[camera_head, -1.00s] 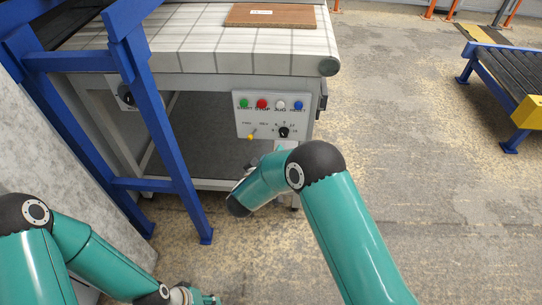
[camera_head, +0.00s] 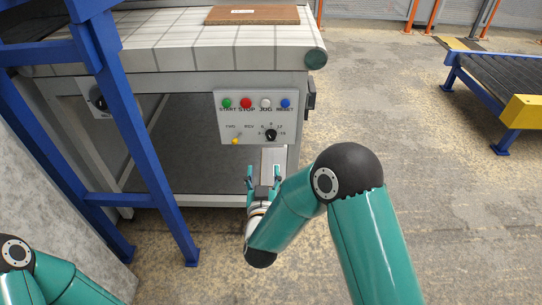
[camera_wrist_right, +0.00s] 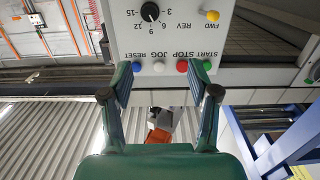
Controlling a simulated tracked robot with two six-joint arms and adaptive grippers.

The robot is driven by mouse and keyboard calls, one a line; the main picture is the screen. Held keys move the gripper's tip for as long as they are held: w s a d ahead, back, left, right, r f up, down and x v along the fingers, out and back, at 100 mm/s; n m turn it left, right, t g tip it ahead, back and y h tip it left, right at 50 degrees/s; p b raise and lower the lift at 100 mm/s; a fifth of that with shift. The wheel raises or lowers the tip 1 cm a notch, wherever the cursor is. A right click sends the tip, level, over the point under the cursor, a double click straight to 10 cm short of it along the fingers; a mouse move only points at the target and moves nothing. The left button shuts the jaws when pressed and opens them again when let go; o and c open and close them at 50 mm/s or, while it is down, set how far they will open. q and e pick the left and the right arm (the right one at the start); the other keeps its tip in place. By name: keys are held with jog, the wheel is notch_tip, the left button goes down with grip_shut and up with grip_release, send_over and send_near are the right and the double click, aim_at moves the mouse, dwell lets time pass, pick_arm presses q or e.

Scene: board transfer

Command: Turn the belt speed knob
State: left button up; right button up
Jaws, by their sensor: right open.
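The belt speed knob (camera_head: 271,134) is a black dial with a numbered scale, low on the right of the light grey control panel (camera_head: 225,130). It shows upside down at the top of the right wrist view (camera_wrist_right: 150,12). My right gripper (camera_head: 263,172) is open and empty, below the panel and apart from the knob. In the right wrist view its two spread fingers (camera_wrist_right: 162,75) reach toward the button row, with the knob beyond and slightly left of them. My left arm shows at bottom left; its gripper is out of view.
Beside the knob is a yellow FWD/REV switch (camera_head: 235,141). Above sit the green (camera_head: 227,103), red (camera_head: 246,102), white (camera_head: 266,102) and blue (camera_head: 286,103) buttons. A brown board (camera_head: 254,16) lies on the belt (camera_head: 180,45). A blue post (camera_head: 135,140) stands left.

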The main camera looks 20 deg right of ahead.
notch_tip(320, 180, down, 3)
jog(key=s+d+b, duration=0.1)
jog(key=b, duration=0.3)
pick_arm(q)
notch_tip(320, 180, down, 10)
jog(key=b, duration=0.3)
jog(key=shift+r+b, duration=0.25)
jog(key=shift+b, duration=0.05)
pick_arm(e)
send_near(271, 139)
jog(key=shift+t, duration=0.3)
jog(key=x, duration=0.9)
jog(key=shift+f, duration=0.25)
jog(key=shift+s, duration=0.1)
jog(key=shift+c, duration=0.3)
